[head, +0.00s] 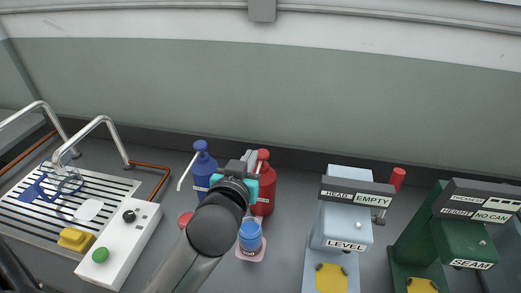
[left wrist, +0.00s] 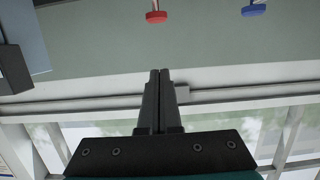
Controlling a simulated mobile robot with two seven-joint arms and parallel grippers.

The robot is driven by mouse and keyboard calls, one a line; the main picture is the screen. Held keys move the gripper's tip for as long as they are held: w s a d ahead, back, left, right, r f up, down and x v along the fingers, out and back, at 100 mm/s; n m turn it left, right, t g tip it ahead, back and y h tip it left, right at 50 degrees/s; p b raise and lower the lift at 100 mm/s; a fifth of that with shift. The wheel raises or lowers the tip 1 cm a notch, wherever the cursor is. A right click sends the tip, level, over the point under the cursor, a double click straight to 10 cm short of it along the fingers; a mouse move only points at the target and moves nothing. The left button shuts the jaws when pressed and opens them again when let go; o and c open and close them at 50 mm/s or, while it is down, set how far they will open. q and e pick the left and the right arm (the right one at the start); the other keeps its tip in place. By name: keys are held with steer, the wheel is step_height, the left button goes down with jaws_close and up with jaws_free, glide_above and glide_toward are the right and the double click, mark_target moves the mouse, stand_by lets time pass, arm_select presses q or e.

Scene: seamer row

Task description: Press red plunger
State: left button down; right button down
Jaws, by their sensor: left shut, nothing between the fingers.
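The red pump bottle (head: 265,196) stands on the counter just right of my left gripper, its red plunger (head: 263,155) on top. My left gripper (head: 250,158) is shut and empty, and its fingers appear close beside the plunger in the head view; contact cannot be told. In the left wrist view the shut fingers (left wrist: 159,76) point up the picture, and the round red plunger top (left wrist: 156,16) shows beyond their tips, apart from them. The gripper hides part of the red bottle. My right gripper is not in view.
A blue pump bottle (head: 200,168) stands left of the gripper; its plunger top (left wrist: 254,9) shows in the wrist view. A blue-lidded jar (head: 250,235) stands in front. The LEVEL machine (head: 346,222) and green SEAM machine (head: 463,240) are right, a drain rack (head: 38,229) left.

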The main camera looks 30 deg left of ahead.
arm_select(q)
steer(key=w, duration=0.1)
glide_above(260, 163)
step_height(260, 163, down, 2)
steer(key=shift+w+f, duration=0.15)
steer(key=shift+f, duration=0.1)
step_height(260, 163, down, 3)
steer(key=shift+r+b, duration=0.1)
steer(key=shift+b, duration=0.4)
steer(key=shift+f, duration=0.65)
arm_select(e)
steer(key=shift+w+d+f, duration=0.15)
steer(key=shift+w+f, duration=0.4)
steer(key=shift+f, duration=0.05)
